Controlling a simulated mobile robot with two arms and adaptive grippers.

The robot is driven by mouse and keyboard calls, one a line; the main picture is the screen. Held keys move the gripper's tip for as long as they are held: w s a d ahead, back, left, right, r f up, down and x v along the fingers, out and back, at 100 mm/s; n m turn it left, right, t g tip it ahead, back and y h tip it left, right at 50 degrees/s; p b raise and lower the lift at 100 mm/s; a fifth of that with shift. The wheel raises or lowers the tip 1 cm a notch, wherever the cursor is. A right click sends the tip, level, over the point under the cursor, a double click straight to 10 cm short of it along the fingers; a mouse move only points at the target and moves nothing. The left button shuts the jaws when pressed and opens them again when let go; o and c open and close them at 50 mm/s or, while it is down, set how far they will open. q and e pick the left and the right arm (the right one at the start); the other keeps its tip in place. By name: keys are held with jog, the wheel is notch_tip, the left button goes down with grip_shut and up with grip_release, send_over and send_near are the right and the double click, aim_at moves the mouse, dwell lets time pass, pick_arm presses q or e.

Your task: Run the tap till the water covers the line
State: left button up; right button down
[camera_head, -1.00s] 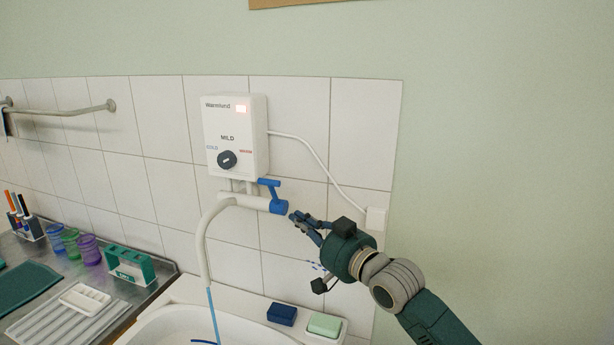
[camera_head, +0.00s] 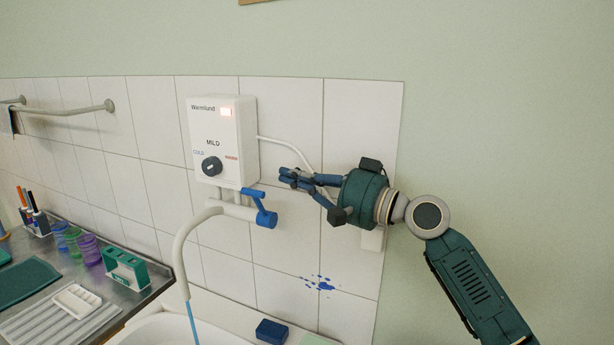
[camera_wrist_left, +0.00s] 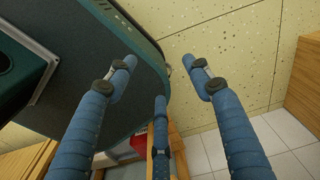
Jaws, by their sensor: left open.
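A white tap with a blue lever (camera_head: 258,205) is under the water heater (camera_head: 224,140) on the tiled wall. A thin blue stream of water (camera_head: 193,322) runs from its curved spout (camera_head: 181,255) toward the white basin (camera_head: 155,325). Most of the basin is cut off by the lower edge, so the water level and the line are hidden. My right gripper (camera_head: 284,178) is right of the heater and above and right of the lever, apart from it. I cannot tell how far its fingers are open. My left gripper (camera_wrist_left: 160,75) is open and empty in the left wrist view.
A dark blue block (camera_head: 271,331) lies on the basin's back rim. A metal counter at left holds a green holder (camera_head: 125,268), coloured cups (camera_head: 88,250) and a white palette (camera_head: 77,299). Blue splashes (camera_head: 319,284) mark the tiles. The wall at right is bare.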

aim_at(258, 196)
jog(key=a+p, duration=0.2)
jog(key=a, duration=0.1)
jog(key=a+f+p, duration=0.1)
jog(key=shift+w+a, duration=0.25)
jog(key=shift+a, duration=0.15)
pick_arm(q)
jog(key=shift+w+d+r+p, duration=0.15)
jog(key=shift+w+r, duration=0.1)
jog(key=shift+r, duration=0.5)
jog(key=shift+w+d+r+p, duration=0.15)
jog(key=shift+w+d+r, duration=0.1)
jog(key=shift+r, duration=0.55)
jog(key=shift+w+d+r+p, duration=0.15)
jog(key=shift+w+r, duration=0.1)
jog(key=shift+r, duration=0.5)
pick_arm(e)
jog(key=shift+s+a+f, duration=0.1)
jog(key=shift+s+f, duration=0.25)
jog(key=shift+s, duration=0.2)
pick_arm(q)
jog(key=shift+f, duration=0.15)
